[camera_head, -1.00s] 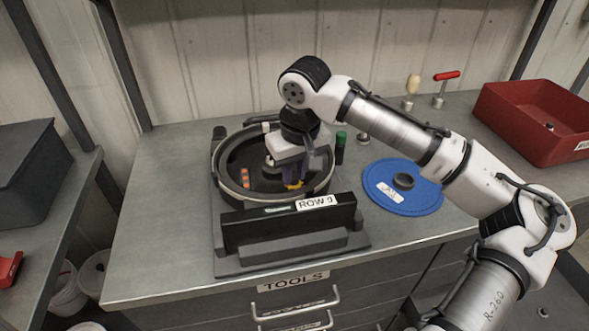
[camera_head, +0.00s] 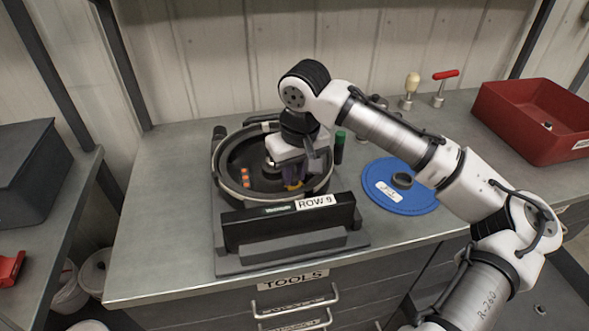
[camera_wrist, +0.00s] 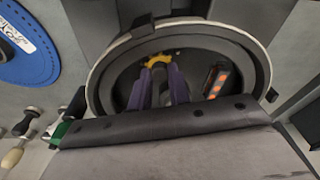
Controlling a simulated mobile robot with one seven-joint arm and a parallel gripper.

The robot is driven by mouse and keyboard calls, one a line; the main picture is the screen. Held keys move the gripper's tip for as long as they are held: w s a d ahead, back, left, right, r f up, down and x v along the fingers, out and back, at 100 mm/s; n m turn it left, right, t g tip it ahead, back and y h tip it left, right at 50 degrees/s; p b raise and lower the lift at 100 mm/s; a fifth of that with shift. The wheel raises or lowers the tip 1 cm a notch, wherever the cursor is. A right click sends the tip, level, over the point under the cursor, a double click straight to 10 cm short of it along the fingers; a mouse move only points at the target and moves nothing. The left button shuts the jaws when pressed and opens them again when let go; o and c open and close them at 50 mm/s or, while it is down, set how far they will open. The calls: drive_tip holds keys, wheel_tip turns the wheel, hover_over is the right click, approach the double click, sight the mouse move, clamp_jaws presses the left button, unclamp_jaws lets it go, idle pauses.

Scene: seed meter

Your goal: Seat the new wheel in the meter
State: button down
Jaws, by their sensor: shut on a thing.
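The meter (camera_head: 219,182) is a round, dark, open housing with a pale rim, on a dark base on the bench. It also shows in the wrist view (camera_wrist: 96,78). My gripper (camera_head: 293,183) reaches down inside it, near its front right. In the wrist view, its purple fingers (camera_wrist: 160,75) are shut on a small yellow part (camera_wrist: 158,60), which the fingers partly hide. A blue disc (camera_head: 425,196) with a white label lies flat on the bench right of the meter, apart from my gripper. It shows at the wrist view's upper left (camera_wrist: 28,62). A dark ring (camera_head: 402,180) rests on the disc.
A block with orange segments (camera_head: 245,178) is inside the meter at left. A dark front block (camera_head: 290,215) bears a "ROW 9" label. A green-topped cylinder (camera_head: 340,148) and several handled tools (camera_head: 411,92) stand behind. A red bin (camera_head: 530,120) is at right. The bench's left is clear.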

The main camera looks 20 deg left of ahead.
sight(294, 179)
drive_tip(key=shift+f+p, duration=0.3)
drive_tip(key=shift+f, duration=0.65)
idle(2.0)
drive_tip(key=c, duration=1.2)
unclamp_jaws()
drive_tip(key=shift+c, duration=0.2)
drive_tip(key=shift+r, duration=0.1)
drive_tip(key=shift+c, duration=0.4)
wheel_tip(294, 179, up, 7)
drive_tip(key=p, duration=0.7)
drive_tip(key=shift+r+p, duration=0.5)
drive_tip(key=shift+r, duration=0.65)
